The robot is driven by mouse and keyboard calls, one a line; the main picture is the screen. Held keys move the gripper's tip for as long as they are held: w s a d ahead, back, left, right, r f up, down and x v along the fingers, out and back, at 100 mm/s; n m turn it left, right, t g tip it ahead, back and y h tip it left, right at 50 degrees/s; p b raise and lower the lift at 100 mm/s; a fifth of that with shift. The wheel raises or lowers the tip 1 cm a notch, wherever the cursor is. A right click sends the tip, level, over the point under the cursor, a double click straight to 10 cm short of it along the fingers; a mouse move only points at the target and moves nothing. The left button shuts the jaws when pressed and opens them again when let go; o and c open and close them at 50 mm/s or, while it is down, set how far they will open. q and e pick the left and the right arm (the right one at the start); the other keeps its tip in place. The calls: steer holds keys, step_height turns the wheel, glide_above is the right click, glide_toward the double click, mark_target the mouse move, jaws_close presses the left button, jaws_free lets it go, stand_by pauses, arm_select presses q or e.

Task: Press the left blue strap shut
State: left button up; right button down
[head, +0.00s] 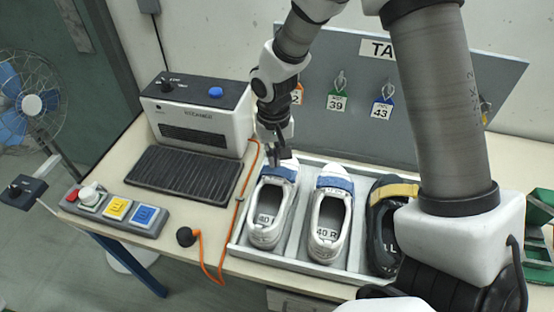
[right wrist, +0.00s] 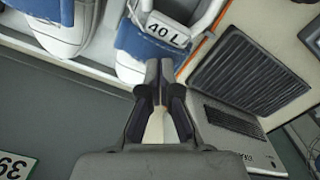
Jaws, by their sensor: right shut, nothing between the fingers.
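The left shoe (head: 268,215), white and marked 40 L, lies in the grey tray (head: 237,247). Its blue strap (head: 279,173) crosses the upper at the far end and also shows in the right wrist view (right wrist: 140,46). My right gripper (head: 280,157) is shut and empty, pointing down at the far edge of this strap. In the right wrist view its closed fingertips (right wrist: 158,64) overlap the strap's edge; I cannot tell whether they touch. The white 40 R shoe (head: 328,225) beside it has its own blue strap (head: 335,184). My left gripper is not in view.
A dark shoe with a yellow strap (head: 393,190) is at the tray's right, partly hidden by my arm. A white machine (head: 197,112), a black ribbed mat (head: 185,177) and a button panel (head: 115,211) stand left. A grey tag board (head: 400,85) rises behind the tray.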

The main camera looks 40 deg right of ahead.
step_height(320, 180, up, 8)
steer(key=p, duration=0.6)
steer(key=shift+f, duration=0.2)
